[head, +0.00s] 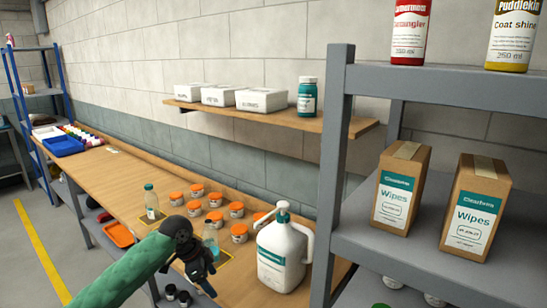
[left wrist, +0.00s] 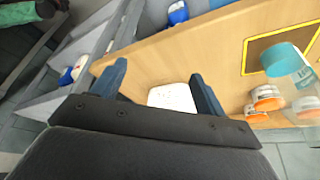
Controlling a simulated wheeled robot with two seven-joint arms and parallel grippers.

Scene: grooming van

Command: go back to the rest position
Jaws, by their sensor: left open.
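My left arm, in a green sleeve, comes in from the lower left of the head view. Its dark left gripper (head: 205,277) is over the front edge of the wooden bench (head: 110,180), left of a white jug (head: 283,254). In the left wrist view the two blue-grey fingers of the left gripper (left wrist: 158,70) stand apart. A white object (left wrist: 172,97) shows between and beyond them, over the bench top; I cannot tell whether the fingers touch it. A clear bottle with a teal cap (left wrist: 287,62) stands to their right. My right gripper is not in view.
Several orange-lidded jars (head: 215,217) and a clear bottle (head: 151,203) stand on the bench. A grey shelf unit (head: 420,250) with wipes boxes (head: 398,188) rises at right. A wall shelf (head: 270,115) holds white boxes. Open floor (head: 25,265) lies at left.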

